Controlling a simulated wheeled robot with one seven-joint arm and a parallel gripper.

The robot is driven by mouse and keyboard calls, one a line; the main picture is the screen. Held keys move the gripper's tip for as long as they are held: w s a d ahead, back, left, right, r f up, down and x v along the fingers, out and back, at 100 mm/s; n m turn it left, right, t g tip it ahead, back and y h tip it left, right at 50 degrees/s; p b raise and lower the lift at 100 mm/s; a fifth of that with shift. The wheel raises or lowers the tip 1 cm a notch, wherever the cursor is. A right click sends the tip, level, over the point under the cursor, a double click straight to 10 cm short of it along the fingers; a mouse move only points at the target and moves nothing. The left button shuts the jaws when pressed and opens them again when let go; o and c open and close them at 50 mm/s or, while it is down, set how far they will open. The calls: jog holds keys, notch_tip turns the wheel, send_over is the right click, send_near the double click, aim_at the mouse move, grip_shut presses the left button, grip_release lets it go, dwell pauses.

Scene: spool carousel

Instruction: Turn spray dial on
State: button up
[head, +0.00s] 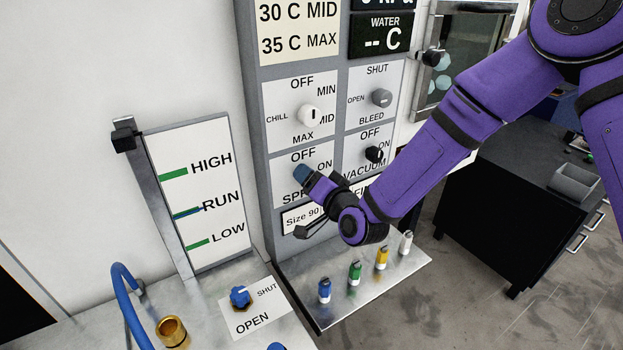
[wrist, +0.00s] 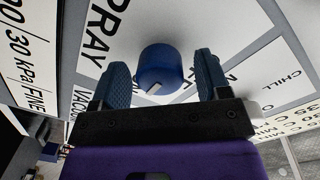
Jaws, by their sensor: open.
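The spray dial (wrist: 161,68) is a round blue knob with a short white pointer mark, on a white panel. In the wrist view it sits between the two dark blue fingers of my gripper (wrist: 160,75), which are open, with a gap on each side. In the head view my gripper (head: 304,177) is at the panel marked OFF, ON and SPRAY (head: 284,172). There it covers the dial and part of the lettering, so I cannot tell which label the pointer faces.
The chill knob (head: 309,116) is just above, and the black vacuum knob (head: 374,154) is close on the right, beside my arm. Several colored plugs stand on the metal shelf (head: 335,300) below. A blue shut/open knob (head: 240,297) is at lower left.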

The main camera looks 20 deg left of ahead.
jog(key=v, duration=1)
jog(key=shift+d, duration=0.1)
jog(key=w+d+r+n+g+h, duration=0.1)
jog(key=d+r+h, duration=0.5)
jog(key=d, duration=0.5)
jog(key=w+d+r+n+g+h, duration=0.1)
jog(key=w+d+r+h, duration=0.15)
jog(key=d+r, duration=0.75)
jog(key=s+d+r+m+g+h, duration=0.1)
jog(key=s+d+r+g+h, duration=0.1)
jog(key=s+d, duration=0.8)
jog(key=s+d+r+m+g+h, duration=0.1)
jog(key=s+d+r, duration=0.4)
jog(key=s+d, duration=0.5)
jog(key=s+g+h, duration=0.1)
jog(key=s+h, duration=0.1)
jog(key=s, duration=0.1)
jog(key=shift+m, duration=0.4)
